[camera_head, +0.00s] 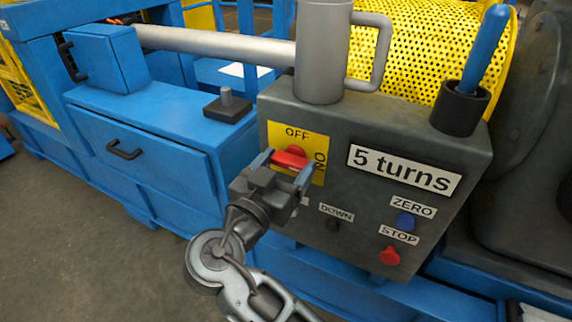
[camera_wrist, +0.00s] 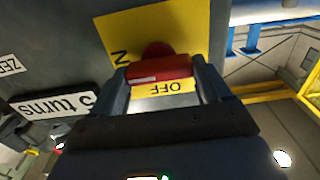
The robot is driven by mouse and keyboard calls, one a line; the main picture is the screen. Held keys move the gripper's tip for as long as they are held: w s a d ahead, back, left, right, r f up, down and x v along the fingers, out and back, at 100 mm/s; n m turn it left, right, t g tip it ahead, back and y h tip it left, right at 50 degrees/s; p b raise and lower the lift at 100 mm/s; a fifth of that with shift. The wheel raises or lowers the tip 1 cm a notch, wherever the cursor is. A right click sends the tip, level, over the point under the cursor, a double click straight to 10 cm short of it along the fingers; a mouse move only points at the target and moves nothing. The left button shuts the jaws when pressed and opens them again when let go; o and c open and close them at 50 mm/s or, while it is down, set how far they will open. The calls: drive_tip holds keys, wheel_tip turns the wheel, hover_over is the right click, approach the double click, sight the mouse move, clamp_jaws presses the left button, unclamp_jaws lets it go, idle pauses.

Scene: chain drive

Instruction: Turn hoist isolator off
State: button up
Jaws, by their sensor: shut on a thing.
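The hoist isolator is a red handle (camera_head: 289,158) on a yellow plate (camera_head: 317,177) marked OFF at the top and ON at the right, on the front of a grey control box. My gripper (camera_head: 287,166) reaches it from below, with its fingers on either side of the red handle. In the wrist view the red handle (camera_wrist: 161,71) lies crosswise between the two fingers (camera_wrist: 163,82), and the gripper is shut on it. The handle has a pale mark near one end in that view. The OFF label (camera_wrist: 168,87) shows beside it, and the N of ON is partly seen.
The control box (camera_head: 365,120) carries a "5 turns" display (camera_head: 404,172), a blue ZERO button (camera_head: 405,221), a red STOP button (camera_head: 389,256) and a dark DOWN button (camera_head: 333,225). A blue drawer cabinet (camera_head: 150,165) is at left.

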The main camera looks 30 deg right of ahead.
drive_tip(key=shift+c, duration=1.2)
drive_tip(key=shift+r+n+p, duration=0.1)
drive_tip(key=shift+n+p, duration=0.2)
drive_tip(key=n+p, duration=0.2)
drive_tip(key=shift+w+r+n, duration=0.1)
drive_tip(key=shift+n, duration=0.3)
drive_tip(key=n+p, duration=0.3)
drive_tip(key=n, duration=0.1)
drive_tip(key=shift+n, duration=0.3)
drive_tip(key=n+p, duration=0.4)
drive_tip(key=n, duration=0.1)
drive_tip(key=shift+w+p, duration=0.15)
drive_tip(key=shift+p, duration=0.25)
drive_tip(key=shift+f+n+p, duration=0.15)
drive_tip(key=shift+n+p, duration=0.7)
drive_tip(key=shift+n, duration=0.35)
drive_tip(key=shift+f+n+p, duration=0.15)
drive_tip(key=shift+n+p, duration=0.7)
drive_tip(key=shift+n, duration=0.35)
